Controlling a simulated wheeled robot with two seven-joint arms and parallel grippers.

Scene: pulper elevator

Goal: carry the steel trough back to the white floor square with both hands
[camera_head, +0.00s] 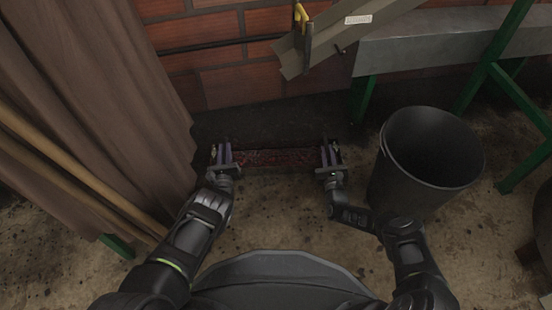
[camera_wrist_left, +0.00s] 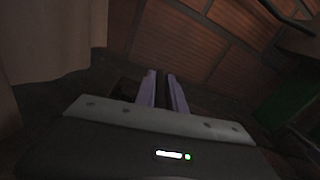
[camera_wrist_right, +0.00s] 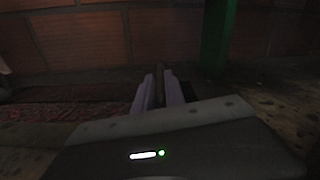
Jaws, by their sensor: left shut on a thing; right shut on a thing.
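The steel trough (camera_head: 280,150) looks like a dark, narrow box with reddish contents, low in front of the brick wall in the head view. My left gripper (camera_head: 222,154) is shut on its left end and my right gripper (camera_head: 330,155) is shut on its right end. In the left wrist view the purple fingers (camera_wrist_left: 163,90) close on a dark upright piece. The fingers in the right wrist view (camera_wrist_right: 159,88) do the same. I cannot tell whether the trough touches the floor. The white floor square is not visible in any view.
A large black bin (camera_head: 425,160) stands just right of my right gripper. A brown curtain (camera_head: 95,90) and wooden poles (camera_head: 80,180) are on the left. A metal chute (camera_head: 350,25) and a green-legged bench (camera_head: 450,40) stand behind. Some floor (camera_head: 275,215) before me is bare.

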